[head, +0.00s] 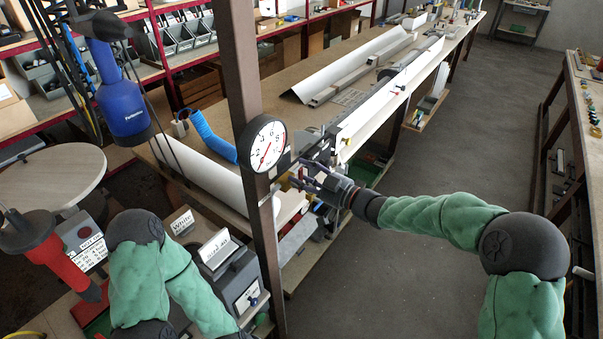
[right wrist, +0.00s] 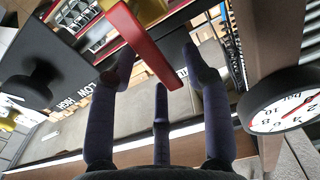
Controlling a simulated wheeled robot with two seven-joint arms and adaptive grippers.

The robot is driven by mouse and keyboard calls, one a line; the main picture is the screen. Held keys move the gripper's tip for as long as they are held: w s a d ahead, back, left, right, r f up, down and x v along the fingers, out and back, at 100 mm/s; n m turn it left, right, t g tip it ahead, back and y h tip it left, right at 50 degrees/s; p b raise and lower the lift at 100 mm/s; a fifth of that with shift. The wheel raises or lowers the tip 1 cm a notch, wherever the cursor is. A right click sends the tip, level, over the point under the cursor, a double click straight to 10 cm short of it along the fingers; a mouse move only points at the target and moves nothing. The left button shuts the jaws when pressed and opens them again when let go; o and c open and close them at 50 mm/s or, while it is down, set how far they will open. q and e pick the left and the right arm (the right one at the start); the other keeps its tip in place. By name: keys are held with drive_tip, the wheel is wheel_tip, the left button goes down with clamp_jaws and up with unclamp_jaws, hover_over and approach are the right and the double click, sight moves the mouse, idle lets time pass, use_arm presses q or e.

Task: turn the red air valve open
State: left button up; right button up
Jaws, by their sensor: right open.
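The red valve handle (right wrist: 146,45) is a flat red bar in the right wrist view. It slants from the top centre down to the right, and its lower end lies between the fingertips of my right gripper (right wrist: 158,65). The fingers are open around that end; I cannot tell whether any touches it. In the head view my right gripper (head: 318,182) is just right of the post with the gauge, and I cannot make out the handle clearly there. My left arm shows at the lower left, but its gripper is out of view.
A round white pressure gauge (head: 262,143) is on a brown steel post (head: 240,90); it also shows in the right wrist view (right wrist: 285,103). A black knob (right wrist: 33,82) is at the left there, near LOW and HIGH lettering. A long bench (head: 285,65) with profiles runs behind. The floor at right is clear.

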drive_tip(key=shift+w+a, duration=0.2)
drive_tip(key=shift+a, duration=0.2)
clamp_jaws()
